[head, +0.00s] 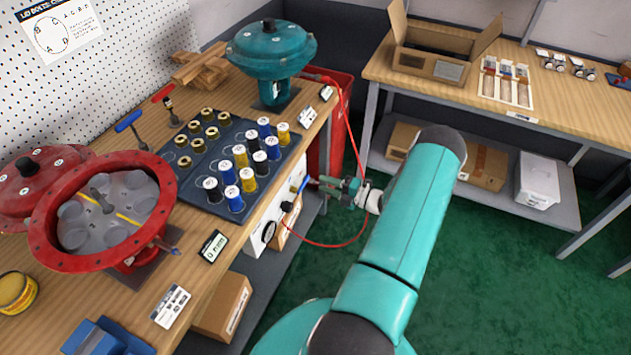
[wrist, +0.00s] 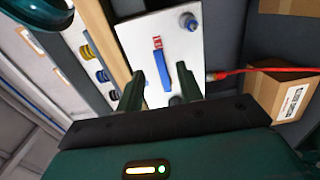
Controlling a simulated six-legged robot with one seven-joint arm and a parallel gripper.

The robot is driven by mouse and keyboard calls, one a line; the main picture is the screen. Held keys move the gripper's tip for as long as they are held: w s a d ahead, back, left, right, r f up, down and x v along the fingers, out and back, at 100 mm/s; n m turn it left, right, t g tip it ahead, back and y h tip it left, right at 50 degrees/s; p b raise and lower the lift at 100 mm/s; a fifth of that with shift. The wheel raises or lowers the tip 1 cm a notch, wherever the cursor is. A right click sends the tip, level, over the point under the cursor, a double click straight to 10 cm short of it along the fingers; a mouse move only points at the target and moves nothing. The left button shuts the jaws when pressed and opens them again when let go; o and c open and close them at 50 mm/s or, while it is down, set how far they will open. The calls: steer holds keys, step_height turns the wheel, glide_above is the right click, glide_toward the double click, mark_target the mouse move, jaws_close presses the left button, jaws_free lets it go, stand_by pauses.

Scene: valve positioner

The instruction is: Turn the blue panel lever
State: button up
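The blue panel lever (head: 301,184) sticks out from the white panel (head: 287,193) under the front edge of the workbench. In the wrist view the blue lever (wrist: 160,74) lies between the fingers, with a small red and white label at its upper end on the white panel (wrist: 135,40). My gripper (head: 325,186) faces the panel from the right in the head view. In the wrist view my gripper (wrist: 159,72) is open, one finger on each side of the lever with visible gaps. Whether the fingertips reach past the lever's depth is unclear.
A red hose (wrist: 265,70) runs from a fitting beside the right finger; it also loops near my gripper (head: 335,243). A round knob (wrist: 190,22) sits at the panel's top corner. The workbench edge (head: 262,217) overhangs the panel, and spools (head: 246,180) stand on a tray above.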

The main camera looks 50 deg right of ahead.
steer(key=v, duration=0.8)
steer(key=shift+s, duration=0.1)
